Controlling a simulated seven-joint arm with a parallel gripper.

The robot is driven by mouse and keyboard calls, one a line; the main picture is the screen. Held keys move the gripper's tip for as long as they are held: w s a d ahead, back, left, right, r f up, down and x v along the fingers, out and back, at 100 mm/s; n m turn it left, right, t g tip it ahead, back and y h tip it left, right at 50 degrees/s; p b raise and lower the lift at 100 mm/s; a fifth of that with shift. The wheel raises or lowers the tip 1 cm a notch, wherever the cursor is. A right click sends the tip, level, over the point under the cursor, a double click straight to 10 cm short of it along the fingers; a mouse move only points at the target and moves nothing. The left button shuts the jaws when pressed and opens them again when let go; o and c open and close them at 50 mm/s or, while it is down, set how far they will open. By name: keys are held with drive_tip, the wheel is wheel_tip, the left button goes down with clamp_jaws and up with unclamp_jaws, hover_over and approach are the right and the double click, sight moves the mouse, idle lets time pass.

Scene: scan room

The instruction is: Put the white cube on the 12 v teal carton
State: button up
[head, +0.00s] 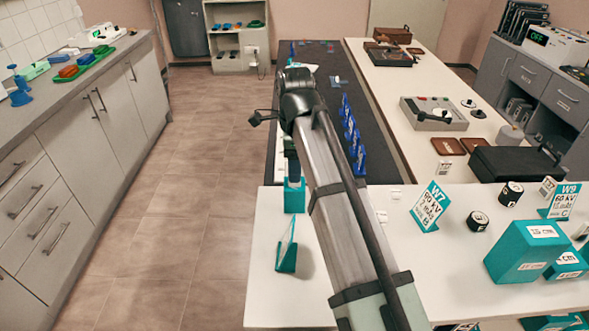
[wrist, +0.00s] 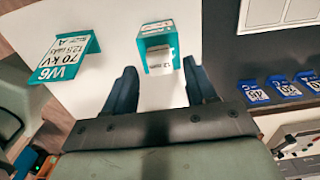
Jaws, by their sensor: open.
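A tilted W6 sign (wrist: 66,58) stands left of the carton; it is edge-on in the head view (head: 287,247). Blue numbered stands (head: 352,140) line the dark mat on the right. A W7 sign (head: 430,206) and larger teal cartons (head: 522,252) stand further right.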

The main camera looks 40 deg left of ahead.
wheel_tip(320, 180, up, 6)
drive_tip(key=shift+f, duration=0.2)
